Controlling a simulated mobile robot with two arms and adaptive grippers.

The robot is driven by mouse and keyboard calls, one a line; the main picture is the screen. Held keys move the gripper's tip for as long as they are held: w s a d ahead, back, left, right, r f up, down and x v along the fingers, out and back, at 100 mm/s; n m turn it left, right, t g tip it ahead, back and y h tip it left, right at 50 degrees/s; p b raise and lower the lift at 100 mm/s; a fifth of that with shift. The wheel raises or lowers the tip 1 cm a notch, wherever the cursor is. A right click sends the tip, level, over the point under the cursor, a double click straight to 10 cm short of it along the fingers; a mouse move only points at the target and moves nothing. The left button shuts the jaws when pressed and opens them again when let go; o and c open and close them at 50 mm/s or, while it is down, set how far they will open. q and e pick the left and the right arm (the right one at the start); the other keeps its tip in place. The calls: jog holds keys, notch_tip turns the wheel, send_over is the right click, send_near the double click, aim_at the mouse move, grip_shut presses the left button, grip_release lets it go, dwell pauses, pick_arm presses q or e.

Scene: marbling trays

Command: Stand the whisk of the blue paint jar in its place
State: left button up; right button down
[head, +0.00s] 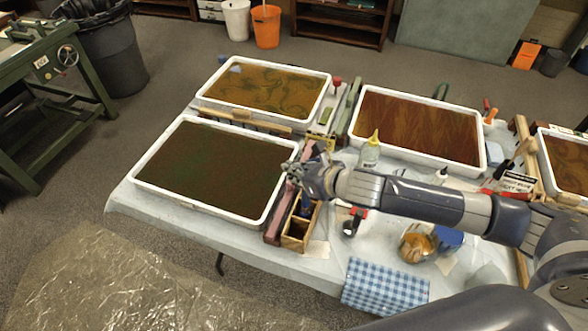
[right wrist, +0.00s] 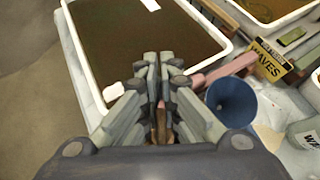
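My right gripper (head: 297,172) is over the right edge of the near dark marbling tray, above a wooden compartment box (head: 287,242). In the right wrist view its fingers (right wrist: 157,75) are nearly together. A thin brown piece, seemingly the whisk (right wrist: 160,118), shows between them; its lower part is hidden. A dark blue shape (head: 305,205) shows in the box below the gripper; I cannot tell if it is the blue paint jar. A round blue vessel (right wrist: 232,100) is right of the fingers, apart from them. My left gripper is not in view.
The dark tray (head: 147,180) lies beside the box, and more trays (head: 330,88) stand behind. A yellow card (right wrist: 268,62) and a labelled white container (right wrist: 305,132) stand nearby.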

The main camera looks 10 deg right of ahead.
jog(key=c, duration=1.7)
grip_release()
jog(key=v, duration=1.2)
